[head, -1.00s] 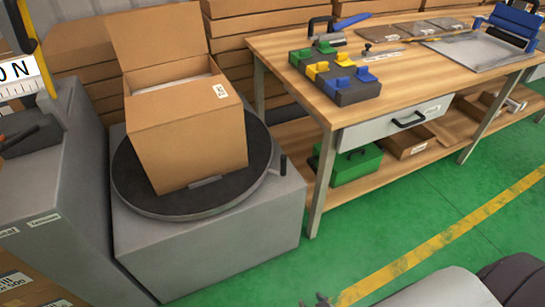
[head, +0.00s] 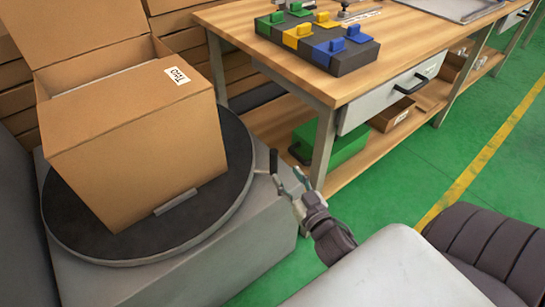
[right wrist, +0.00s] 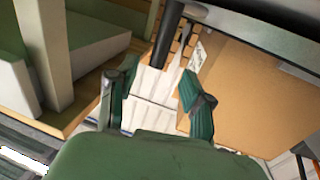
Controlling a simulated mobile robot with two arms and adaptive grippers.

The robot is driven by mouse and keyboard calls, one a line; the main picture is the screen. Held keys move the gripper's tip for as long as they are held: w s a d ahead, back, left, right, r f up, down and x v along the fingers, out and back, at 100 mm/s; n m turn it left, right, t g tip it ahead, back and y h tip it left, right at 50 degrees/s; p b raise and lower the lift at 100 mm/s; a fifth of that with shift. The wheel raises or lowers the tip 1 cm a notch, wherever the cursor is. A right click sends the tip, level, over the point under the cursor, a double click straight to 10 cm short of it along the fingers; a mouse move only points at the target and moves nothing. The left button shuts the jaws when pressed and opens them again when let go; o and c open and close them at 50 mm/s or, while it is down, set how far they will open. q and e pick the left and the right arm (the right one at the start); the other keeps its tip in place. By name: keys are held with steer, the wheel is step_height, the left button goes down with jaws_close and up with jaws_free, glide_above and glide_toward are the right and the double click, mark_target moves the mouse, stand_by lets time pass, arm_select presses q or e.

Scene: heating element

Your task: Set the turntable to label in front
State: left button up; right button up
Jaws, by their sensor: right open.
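The turntable (head: 238,165) is a dark round disc on a grey block at the left of the head view. A black upright handle (head: 273,161) sticks up at the disc's right edge. My right gripper (head: 286,180) is open just right of the handle, apart from it as far as I can tell. In the right wrist view the dark handle (right wrist: 168,35) stands ahead of the open fingers (right wrist: 158,84). My left gripper is out of view.
A wooden workbench (head: 235,30) stands right of the turntable, its near leg (head: 323,150) close to my right gripper. A block with coloured clips (head: 318,45) is on top, and a green case (head: 335,143) is on its lower shelf. Green floor at the right is open.

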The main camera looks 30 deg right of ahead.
mark_target(276, 160)
steer(key=w, duration=0.5)
steer(key=w+d, duration=0.1)
steer(key=w, duration=0.2)
steer(key=shift+w+b, duration=0.35)
steer(key=shift+b, duration=0.05)
jaws_close()
